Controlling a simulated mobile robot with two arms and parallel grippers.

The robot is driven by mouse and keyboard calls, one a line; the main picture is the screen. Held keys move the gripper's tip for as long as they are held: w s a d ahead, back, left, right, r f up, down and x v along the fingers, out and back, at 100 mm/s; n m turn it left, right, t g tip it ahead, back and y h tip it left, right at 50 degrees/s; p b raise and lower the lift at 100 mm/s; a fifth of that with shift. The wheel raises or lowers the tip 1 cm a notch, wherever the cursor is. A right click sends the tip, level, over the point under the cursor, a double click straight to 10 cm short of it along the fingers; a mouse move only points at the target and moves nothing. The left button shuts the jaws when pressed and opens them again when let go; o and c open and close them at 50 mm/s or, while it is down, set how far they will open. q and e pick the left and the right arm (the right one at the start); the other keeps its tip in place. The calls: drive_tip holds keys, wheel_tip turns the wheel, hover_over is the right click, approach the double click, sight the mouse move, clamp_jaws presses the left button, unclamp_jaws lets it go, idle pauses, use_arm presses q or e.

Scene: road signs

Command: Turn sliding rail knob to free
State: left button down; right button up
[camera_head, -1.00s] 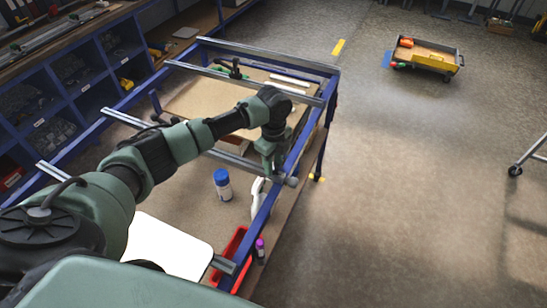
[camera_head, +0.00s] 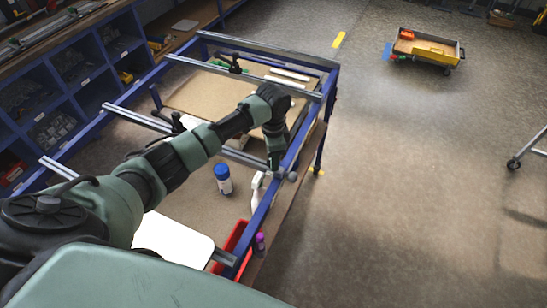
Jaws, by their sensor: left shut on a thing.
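A blue-framed table (camera_head: 331,72) carries several grey sliding rails across its top. My left arm reaches in from the left, and its left gripper (camera_head: 275,166) points down at the right end of one sliding rail (camera_head: 243,158), beside the table's right blue beam. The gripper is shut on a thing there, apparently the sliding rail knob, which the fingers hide. A round grey end piece (camera_head: 292,176) of that rail shows just right of the fingers. My right gripper is out of view.
Below the rails are a blue-capped bottle (camera_head: 223,180), a white spray bottle (camera_head: 257,190), a red tray (camera_head: 236,236) and a purple-capped bottle (camera_head: 260,241). Blue shelving (camera_head: 88,75) stands left. The floor at right is open, with a yellow cart (camera_head: 432,48).

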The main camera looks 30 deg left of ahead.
use_arm(q)
drive_tip(key=shift+s+a+f+n, duration=0.1)
drive_tip(key=shift+n, duration=0.7)
drive_tip(key=c, duration=1)
unclamp_jaws()
drive_tip(key=shift+o, duration=0.2)
drive_tip(key=shift+r, duration=0.55)
wheel_tip(320, 180, up, 7)
drive_tip(key=shift+f+b, duration=0.1)
drive_tip(key=shift+b, duration=1.1)
